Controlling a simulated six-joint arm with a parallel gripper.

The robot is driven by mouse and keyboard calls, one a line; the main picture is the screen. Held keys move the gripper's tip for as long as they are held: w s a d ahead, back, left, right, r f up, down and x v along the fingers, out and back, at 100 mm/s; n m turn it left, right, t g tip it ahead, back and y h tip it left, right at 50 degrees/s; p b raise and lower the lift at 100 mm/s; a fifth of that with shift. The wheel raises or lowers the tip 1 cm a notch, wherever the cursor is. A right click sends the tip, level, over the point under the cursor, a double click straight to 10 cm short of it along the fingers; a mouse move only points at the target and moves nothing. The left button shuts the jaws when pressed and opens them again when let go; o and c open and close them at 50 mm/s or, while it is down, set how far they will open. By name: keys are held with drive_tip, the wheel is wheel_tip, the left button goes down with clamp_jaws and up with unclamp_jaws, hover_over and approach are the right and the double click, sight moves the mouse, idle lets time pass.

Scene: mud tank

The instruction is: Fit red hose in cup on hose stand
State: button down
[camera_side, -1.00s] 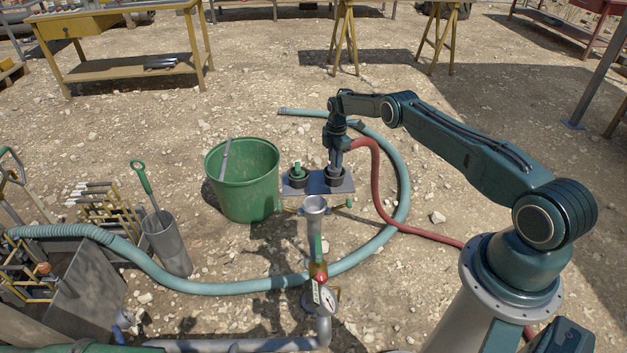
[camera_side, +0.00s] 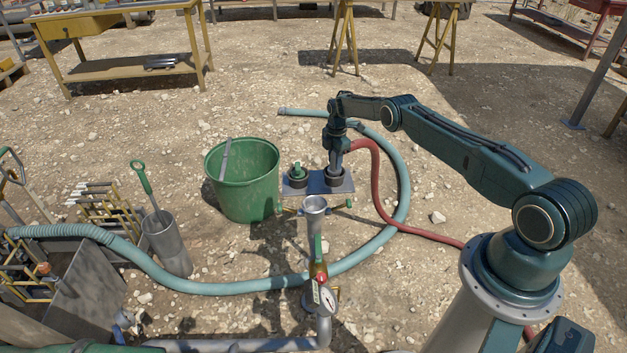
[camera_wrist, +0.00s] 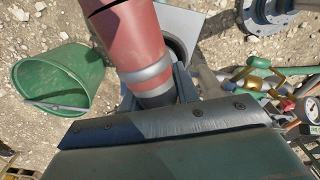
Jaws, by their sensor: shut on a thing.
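The red hose (camera_side: 378,190) loops from the ground at right up to my gripper (camera_side: 336,164). My gripper is shut on it near its end, directly above the right cup (camera_side: 334,179) of the hose stand (camera_side: 318,186). In the wrist view, the red hose (camera_wrist: 133,35) has a grey metal band (camera_wrist: 148,74) and passes between the fingers of my gripper (camera_wrist: 158,98). The dark cup rim (camera_wrist: 178,52) shows partly behind the hose. The hose tip is hidden, so I cannot tell whether it is inside the cup.
The left cup (camera_side: 298,181) holds a green fitting. A green bucket (camera_side: 245,185) stands left of the stand. A vertical grey pipe (camera_side: 314,225) with a gauge (camera_side: 327,298) stands in front. A pale teal hose (camera_side: 400,190) curves around the stand on the ground.

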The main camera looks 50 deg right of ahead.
drive_tip(key=shift+f, duration=0.5)
idle(0.7)
drive_tip(key=c, duration=1)
unclamp_jaws()
drive_tip(key=shift+o, duration=0.2)
drive_tip(key=shift+f, duration=0.15)
drive_tip(key=shift+r, duration=7)
drive_tip(key=shift+w+r, duration=0.1)
